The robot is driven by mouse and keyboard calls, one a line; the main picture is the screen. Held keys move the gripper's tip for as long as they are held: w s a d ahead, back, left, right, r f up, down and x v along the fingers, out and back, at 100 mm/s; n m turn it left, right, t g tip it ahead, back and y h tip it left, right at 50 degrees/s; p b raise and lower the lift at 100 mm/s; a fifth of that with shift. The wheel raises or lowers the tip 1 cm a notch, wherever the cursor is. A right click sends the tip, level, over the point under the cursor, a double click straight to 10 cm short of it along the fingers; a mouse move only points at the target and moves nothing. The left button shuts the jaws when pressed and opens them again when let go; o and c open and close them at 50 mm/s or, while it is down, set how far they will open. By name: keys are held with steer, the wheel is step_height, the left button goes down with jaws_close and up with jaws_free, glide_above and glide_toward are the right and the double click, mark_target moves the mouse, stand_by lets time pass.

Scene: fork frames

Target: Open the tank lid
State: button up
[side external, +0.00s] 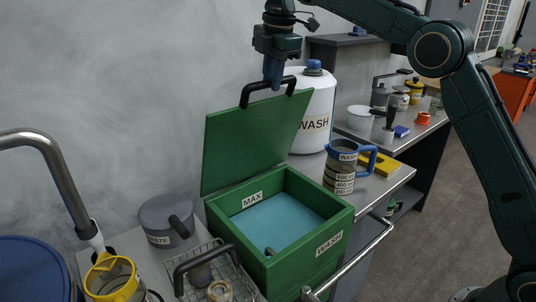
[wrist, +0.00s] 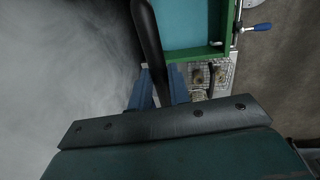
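The green tank (side external: 308,252) labelled WASH stands on the bench in the side view, open at the top, with blue liquid inside and a MAX label on its inner wall. Its green lid (side external: 245,140) is swung up, standing steeply along the wall-side edge. The black lid handle (side external: 246,94) is at the lid's raised edge; it also shows in the wrist view (wrist: 147,38). My gripper (side external: 273,82) is at this handle. In the wrist view its blue fingers (wrist: 160,92) lie on both sides of the handle, shut on it.
A wire basket (side external: 230,272) with a black handle and small parts stands left of the tank, near a grey lidded pot (side external: 167,220). A white WASH container (side external: 318,112) is behind the lid. A blue-handled jug (side external: 341,165) and yellow object (side external: 381,164) are right.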

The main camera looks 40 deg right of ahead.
steer(key=o, duration=0.3)
steer(key=shift+w+f, duration=0.1)
steer(key=shift+f, duration=0.25)
steer(key=shift+o, duration=0.5)
steer(key=shift+r, duration=0.15)
steer(key=shift+s, duration=0.2)
steer(key=s+f, duration=1.7)
steer(key=s, duration=0.3)
stand_by(0.5)
steer(key=shift+r, duration=0.1)
stand_by(0.3)
step_height(320, 180, up, 16)
steer(key=s, duration=0.1)
steer(key=shift+s+f, duration=0.25)
stand_by(2.3)
